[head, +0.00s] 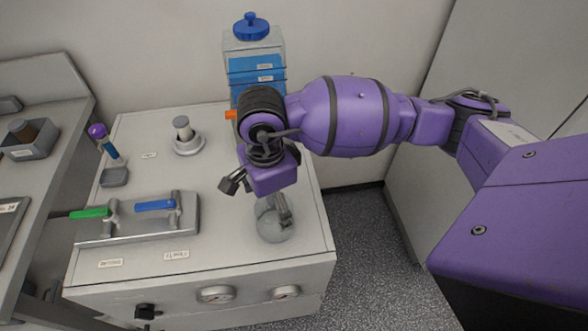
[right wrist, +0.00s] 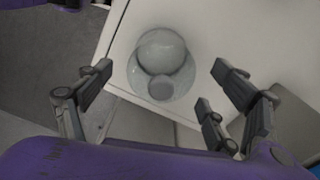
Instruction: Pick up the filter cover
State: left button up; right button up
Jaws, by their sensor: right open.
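The filter cover appears to be the grey, see-through rounded piece (head: 272,226) near the right front corner of the cabinet top; my right gripper partly hides it. In the right wrist view it is a pale glassy dome (right wrist: 163,48) with a small round knob in front of it. My right gripper (head: 260,197) is open above it, fingers pointing down. In the right wrist view the fingers of the gripper (right wrist: 160,95) are spread on both sides of the cover, apart from it. My left gripper is not in view.
On the cabinet top (head: 225,240) stand a filter cylinder in a round seat (head: 185,136), a valve plate with green (head: 91,212) and blue (head: 155,205) handles, and a blue-capped tank (head: 240,55) at the back. A purple-capped tube (head: 105,143) stands at the left edge.

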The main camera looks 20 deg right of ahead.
jog(key=shift+w+r, duration=0.1)
jog(key=shift+c, duration=0.3)
jog(key=c, duration=1.7)
jog(key=shift+o, duration=0.2)
jog(key=shift+r, duration=0.15)
